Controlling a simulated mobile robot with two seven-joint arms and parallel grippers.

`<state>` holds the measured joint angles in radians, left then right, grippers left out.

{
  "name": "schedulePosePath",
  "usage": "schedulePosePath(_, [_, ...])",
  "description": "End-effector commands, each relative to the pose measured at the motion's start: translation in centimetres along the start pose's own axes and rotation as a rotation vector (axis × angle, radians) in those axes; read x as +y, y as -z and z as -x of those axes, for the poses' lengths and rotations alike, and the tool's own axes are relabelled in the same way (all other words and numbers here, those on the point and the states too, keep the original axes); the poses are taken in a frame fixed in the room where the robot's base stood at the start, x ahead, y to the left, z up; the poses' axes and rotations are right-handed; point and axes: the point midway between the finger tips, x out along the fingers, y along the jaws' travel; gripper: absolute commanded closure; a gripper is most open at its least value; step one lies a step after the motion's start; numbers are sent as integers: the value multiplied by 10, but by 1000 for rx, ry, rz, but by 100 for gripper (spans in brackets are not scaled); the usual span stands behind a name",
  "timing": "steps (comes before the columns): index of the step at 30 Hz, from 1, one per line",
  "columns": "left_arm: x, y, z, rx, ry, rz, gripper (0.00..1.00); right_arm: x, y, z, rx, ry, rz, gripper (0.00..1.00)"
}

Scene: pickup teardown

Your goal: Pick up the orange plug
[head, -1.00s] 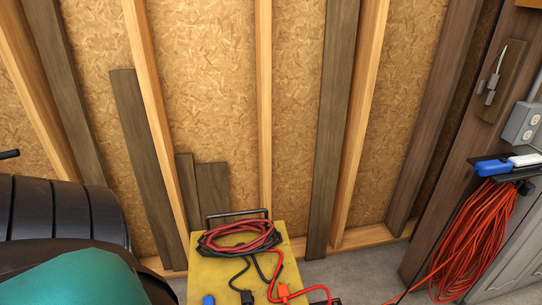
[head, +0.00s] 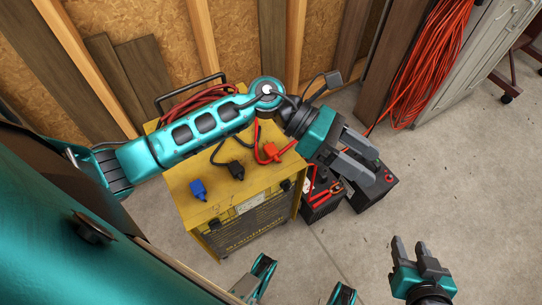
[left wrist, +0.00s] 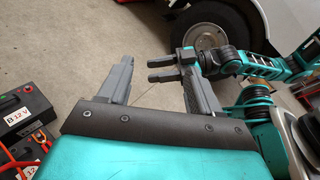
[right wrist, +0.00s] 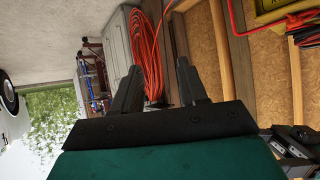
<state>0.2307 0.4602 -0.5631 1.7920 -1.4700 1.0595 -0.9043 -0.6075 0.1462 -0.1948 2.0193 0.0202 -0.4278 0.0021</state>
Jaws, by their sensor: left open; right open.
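The orange plug (head: 270,150) lies on top of the yellow charger box (head: 190,172), at the end of a red cable. A blue plug (head: 198,190) and a black plug (head: 236,170) lie to its left on the same top. My left gripper (head: 374,167) is open and empty, right of the orange plug and past the box's right side, above the batteries; its arm crosses over the box. My right gripper (head: 411,247) is open and empty, low at the right over bare floor. The orange plug does not show in the left wrist view.
Two black batteries (head: 375,194) with red clamps stand on the floor right of the box. A coiled orange cord (head: 440,55) hangs at the upper right beside a grey cabinet (head: 480,50).

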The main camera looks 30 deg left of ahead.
Motion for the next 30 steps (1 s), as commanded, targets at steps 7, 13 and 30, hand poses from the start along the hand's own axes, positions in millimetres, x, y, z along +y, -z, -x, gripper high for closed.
schedulePosePath(7, [68, 98, 71, 778, 69, -561, 36, -5, -21, -21, 8, 17, 4, 57])
schedulePosePath(13, [105, 116, 146, 1193, 117, -696, 36, -7, -24, -28, 15, 25, 7, 57])
schedulePosePath(30, [135, 180, 153, 1322, 135, -709, 36, -8, -39, -38, 15, 27, 0, 57])
